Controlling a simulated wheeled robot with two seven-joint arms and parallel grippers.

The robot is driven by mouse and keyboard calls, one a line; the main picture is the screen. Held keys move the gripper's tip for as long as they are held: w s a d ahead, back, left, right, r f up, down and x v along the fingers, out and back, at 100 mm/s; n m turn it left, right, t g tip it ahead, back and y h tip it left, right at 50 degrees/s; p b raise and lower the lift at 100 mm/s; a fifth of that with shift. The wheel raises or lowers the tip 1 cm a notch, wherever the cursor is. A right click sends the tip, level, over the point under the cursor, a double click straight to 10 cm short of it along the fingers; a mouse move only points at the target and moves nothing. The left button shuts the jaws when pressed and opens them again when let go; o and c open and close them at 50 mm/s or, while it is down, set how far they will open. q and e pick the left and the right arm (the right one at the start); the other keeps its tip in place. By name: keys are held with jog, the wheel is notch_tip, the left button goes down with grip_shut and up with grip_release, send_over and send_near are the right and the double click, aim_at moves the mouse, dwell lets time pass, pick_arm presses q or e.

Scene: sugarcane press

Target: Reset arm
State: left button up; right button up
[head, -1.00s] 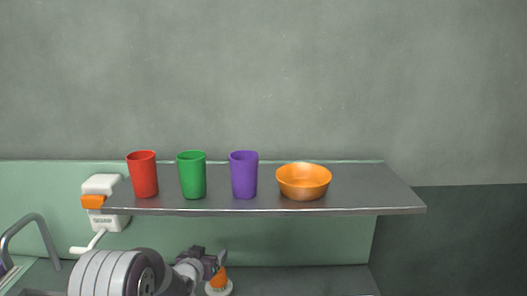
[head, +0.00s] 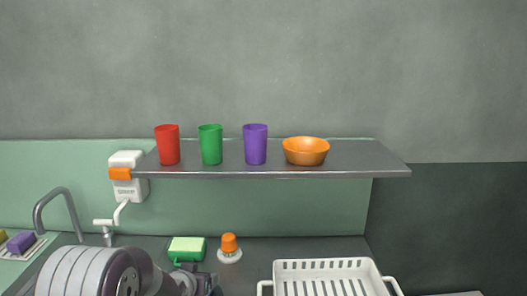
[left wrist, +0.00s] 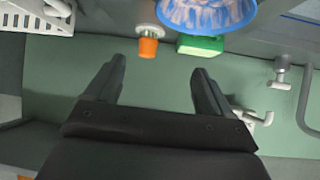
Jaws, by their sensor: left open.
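My left arm comes in at the lower left of the head view. Its gripper (head: 207,285) is partly cut off by the bottom edge there. In the left wrist view my left gripper (left wrist: 159,68) shows two fingers spread apart with nothing between them. The orange-topped item (head: 229,249) with a white base stands on the counter beyond the gripper, apart from it; it also shows in the left wrist view (left wrist: 148,46). A white wall device (head: 126,188) with an orange band hangs at the shelf's left end. My right gripper is in neither view.
A shelf (head: 350,158) holds red (head: 167,146), green (head: 210,146) and purple (head: 255,146) cups and an orange bowl (head: 306,152). A blue-rimmed bowl (left wrist: 207,14) shows in the wrist view.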

pick_arm(q)
jog(key=s+f+g, duration=0.1)
jog(key=s, duration=0.2)
jog(key=s+f+g+b, duration=0.1)
jog(key=s, duration=0.2)
jog(key=s+a+f+g+b, duration=0.1)
jog(key=s, duration=0.3)
jog(key=shift+a+f+y, duration=0.1)
jog(key=shift+f+y, duration=0.3)
jog(key=s+f+n+g+b, duration=0.1)
jog(key=s+f+g+b, duration=0.2)
jog(key=s, duration=0.7)
jog(key=s+f+g+b, duration=0.2)
jog(key=s+f+g, duration=0.15)
jog(key=s, duration=0.65)
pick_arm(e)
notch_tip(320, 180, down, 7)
pick_arm(q)
notch_tip(320, 180, up, 14)
jog(key=s+p, duration=0.1)
jog(key=p, duration=1.3)
jog(key=shift+s, duration=0.15)
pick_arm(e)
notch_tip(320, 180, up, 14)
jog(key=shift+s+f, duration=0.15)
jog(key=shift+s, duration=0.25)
